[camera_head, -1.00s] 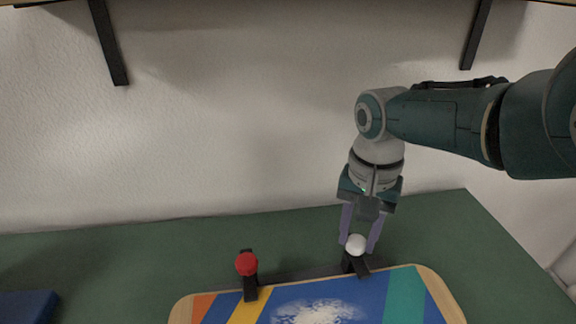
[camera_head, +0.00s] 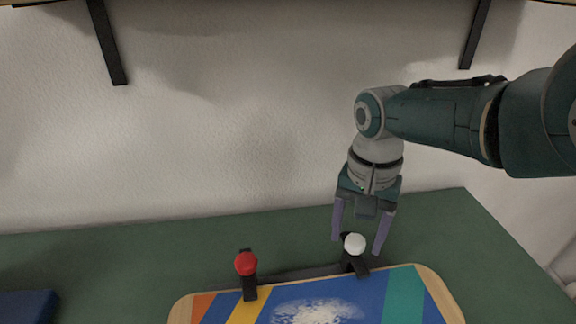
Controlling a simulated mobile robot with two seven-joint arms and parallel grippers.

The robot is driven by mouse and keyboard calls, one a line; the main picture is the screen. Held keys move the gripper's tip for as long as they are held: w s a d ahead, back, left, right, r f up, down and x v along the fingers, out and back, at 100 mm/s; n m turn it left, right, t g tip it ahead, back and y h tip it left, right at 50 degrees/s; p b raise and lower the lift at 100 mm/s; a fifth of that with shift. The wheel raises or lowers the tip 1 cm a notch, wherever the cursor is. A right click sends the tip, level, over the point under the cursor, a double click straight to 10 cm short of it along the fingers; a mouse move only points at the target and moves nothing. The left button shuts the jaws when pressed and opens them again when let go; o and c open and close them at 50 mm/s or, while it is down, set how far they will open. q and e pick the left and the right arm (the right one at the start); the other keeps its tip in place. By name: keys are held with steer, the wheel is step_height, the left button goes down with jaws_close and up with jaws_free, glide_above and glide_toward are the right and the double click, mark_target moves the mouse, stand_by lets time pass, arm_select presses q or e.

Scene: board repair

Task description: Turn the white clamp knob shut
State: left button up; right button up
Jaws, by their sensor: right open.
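The white clamp knob (camera_head: 355,244) sits on top of a black clamp (camera_head: 355,265) at the back edge of the board (camera_head: 404,290). My right gripper (camera_head: 359,245) points down over it, with one purple finger on each side of the knob. The fingers are open, with a visible gap between each finger and the knob. My left gripper is not in the picture.
A red knob (camera_head: 247,263) on a second black clamp stands to the left on the same board. The striped board has a whitish patch (camera_head: 318,312). A blue object (camera_head: 27,306) lies at the lower left. The green table (camera_head: 150,257) is otherwise clear.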

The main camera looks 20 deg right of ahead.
mark_target(356, 240)
step_height(356, 240, up, 6)
steer(key=p, duration=0.5)
steer(key=shift+r, duration=0.2)
steer(key=shift+r+p, duration=0.55)
